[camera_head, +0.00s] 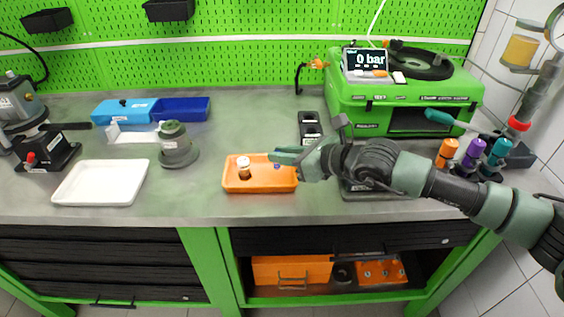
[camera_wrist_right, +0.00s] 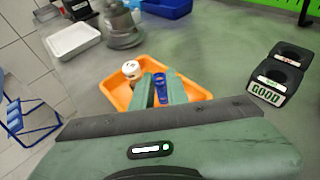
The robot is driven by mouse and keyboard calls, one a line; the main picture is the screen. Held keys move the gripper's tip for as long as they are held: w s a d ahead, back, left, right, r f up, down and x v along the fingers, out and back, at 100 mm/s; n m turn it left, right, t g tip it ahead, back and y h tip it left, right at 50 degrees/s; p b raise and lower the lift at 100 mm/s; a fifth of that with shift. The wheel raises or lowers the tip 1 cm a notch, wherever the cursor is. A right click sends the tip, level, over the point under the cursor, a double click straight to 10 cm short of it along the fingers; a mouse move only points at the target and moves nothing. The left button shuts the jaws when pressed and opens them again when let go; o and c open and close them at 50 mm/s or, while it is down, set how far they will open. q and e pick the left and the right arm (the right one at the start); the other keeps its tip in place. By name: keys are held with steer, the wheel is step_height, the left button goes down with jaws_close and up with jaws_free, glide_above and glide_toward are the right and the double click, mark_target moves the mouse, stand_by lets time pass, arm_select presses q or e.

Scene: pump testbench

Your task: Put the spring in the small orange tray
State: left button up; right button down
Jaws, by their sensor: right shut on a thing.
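The small orange tray (camera_head: 235,186) sits on the grey bench, left of my right arm. In the right wrist view the tray (camera_wrist_right: 120,103) lies beneath the fingers. My right gripper (camera_head: 275,159) reaches in from the right over the tray's right part. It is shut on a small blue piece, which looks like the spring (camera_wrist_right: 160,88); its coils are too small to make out. The blue piece (camera_head: 277,166) shows just under the fingertips in the head view, within the tray's outline. Whether it touches the tray floor I cannot tell. My left gripper is not in view.
A white-topped part (camera_head: 244,168) stands in the tray's left part. A white tray (camera_head: 100,182), a grey pump part (camera_head: 176,150) and blue bins (camera_head: 180,108) are to the left. A black holder marked GOOD (camera_wrist_right: 267,92) and a green testbench (camera_head: 400,110) are to the right.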

step_height(320, 180, down, 3)
stand_by(0.3)
steer(key=shift+f, duration=0.15)
steer(key=c, duration=1.4)
jaws_free()
